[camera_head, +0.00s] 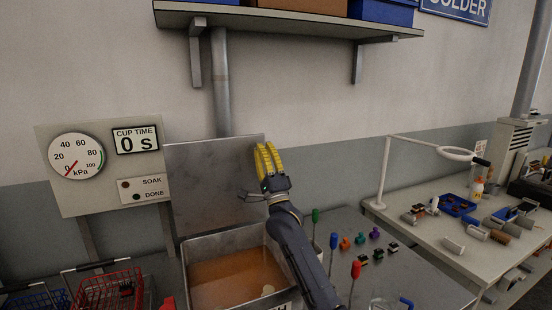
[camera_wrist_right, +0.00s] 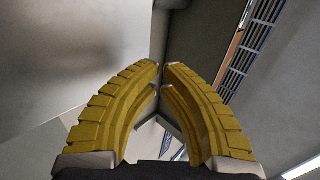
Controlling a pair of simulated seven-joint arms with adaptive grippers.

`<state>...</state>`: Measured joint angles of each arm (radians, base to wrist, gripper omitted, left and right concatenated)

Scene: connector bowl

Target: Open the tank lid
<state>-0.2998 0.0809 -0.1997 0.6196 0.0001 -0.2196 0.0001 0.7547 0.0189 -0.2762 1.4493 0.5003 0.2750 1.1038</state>
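The tank (camera_head: 187,255) is an open-topped metal box with orange-brown liquid inside. Its lid (camera_head: 212,185), a flat grey metal plate, stands raised and nearly upright behind the tank. My right gripper (camera_head: 265,146) has yellow fingers pointing up at the lid's right edge; I cannot tell whether it touches the lid. In the right wrist view the gripper (camera_wrist_right: 161,65) has its fingertips together, with nothing visible between them. A thin grey bar beside the gripper is too small to identify. My right arm covers the tank's right side. My left gripper is not in view.
A gauge panel (camera_head: 102,165) stands left of the lid. Red (camera_head: 117,291) and blue baskets sit at lower left. A shelf (camera_head: 290,22) hangs above. A cluttered white bench (camera_head: 430,225) is at right.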

